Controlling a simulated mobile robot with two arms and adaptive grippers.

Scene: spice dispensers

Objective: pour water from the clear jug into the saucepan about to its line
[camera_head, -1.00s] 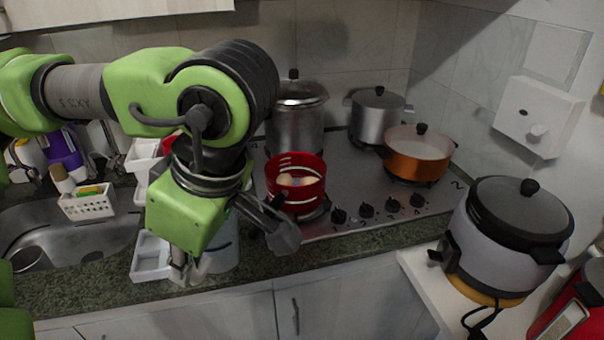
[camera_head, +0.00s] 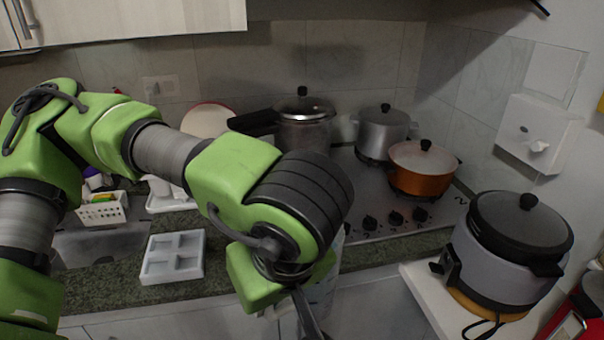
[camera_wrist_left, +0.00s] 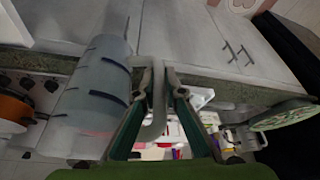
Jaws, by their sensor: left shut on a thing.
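The clear jug (camera_wrist_left: 95,90) fills the left of the left wrist view, a greyish see-through cylinder with dark marks on its side. My left gripper (camera_wrist_left: 160,95) is shut on its handle (camera_wrist_left: 157,72). In the head view my left gripper is low in the middle, in front of the counter's front edge, and a strip of the jug (camera_head: 327,288) shows beside it. The water level cannot be made out. The red saucepan, seen earlier at the front left of the stove with pale round things inside, is now hidden behind my arm. My right gripper is not in view.
The stove (camera_head: 372,195) carries a tall steel pot (camera_head: 303,132), a lidded steel pot (camera_head: 382,135) and an orange pan (camera_head: 421,172). A white divided tray (camera_head: 172,257) lies on the counter. A rice cooker (camera_head: 508,245) stands at the right.

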